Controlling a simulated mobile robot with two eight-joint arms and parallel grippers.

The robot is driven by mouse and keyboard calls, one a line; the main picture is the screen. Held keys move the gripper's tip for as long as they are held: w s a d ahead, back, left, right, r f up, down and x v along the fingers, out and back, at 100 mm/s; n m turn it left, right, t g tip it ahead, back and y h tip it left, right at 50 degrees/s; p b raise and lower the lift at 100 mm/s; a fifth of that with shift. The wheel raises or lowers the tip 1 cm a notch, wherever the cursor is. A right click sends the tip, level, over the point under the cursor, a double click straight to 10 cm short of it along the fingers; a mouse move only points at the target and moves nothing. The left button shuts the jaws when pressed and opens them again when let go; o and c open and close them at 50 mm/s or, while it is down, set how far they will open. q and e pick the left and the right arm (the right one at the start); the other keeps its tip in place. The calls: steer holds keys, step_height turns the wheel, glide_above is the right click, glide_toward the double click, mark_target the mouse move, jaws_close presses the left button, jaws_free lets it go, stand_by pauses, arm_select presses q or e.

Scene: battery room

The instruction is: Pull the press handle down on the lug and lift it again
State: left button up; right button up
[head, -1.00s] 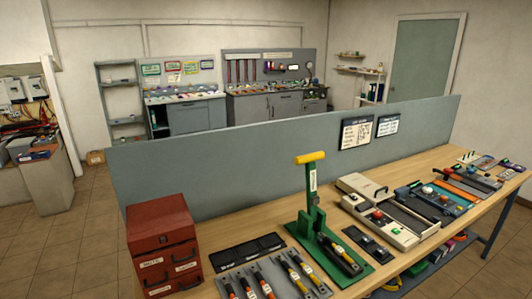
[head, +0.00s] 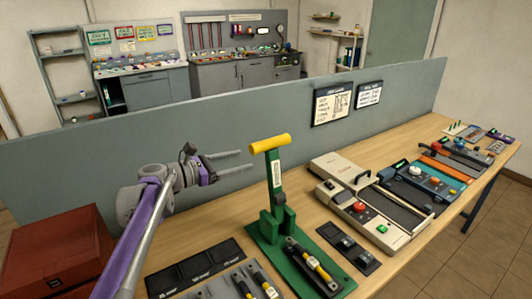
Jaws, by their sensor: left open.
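The green press (head: 277,205) stands upright on its green base plate (head: 262,256) on the bench. Its yellow handle (head: 270,143) is up, at the top of the lever. A black and yellow cable piece (head: 318,268) lies on the base in front of the column. I cannot make out the lug itself. My left gripper (head: 247,160) is open and empty, just left of the handle and slightly lower in the picture, its fingers pointing right towards the lever. It appears apart from the press. My right gripper is out of view.
A red box (head: 55,255) stands at the left. A grey tray of cable tools (head: 225,284) and a black tray (head: 195,268) lie left of the press. A beige machine (head: 375,208) stands to its right. A grey partition (head: 130,165) rises behind the bench.

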mark_target(267, 145)
arm_select(q)
steer(key=shift+w+a+r+n+t+h, duration=0.1)
steer(key=shift+w+r+n+t+h, duration=0.1)
steer(key=shift+w+r+n, duration=0.2)
steer(key=shift+w+a+r+n+t+h, duration=0.1)
steer(key=shift+w+r+n+t, duration=0.15)
steer(key=shift+w, duration=0.25)
steer(key=p+x, duration=0.1)
steer(key=x, duration=0.9)
steer(key=shift+w+f+p, duration=0.1)
steer(key=shift+f+p, duration=0.05)
steer(key=shift+p, duration=0.15)
jaws_close()
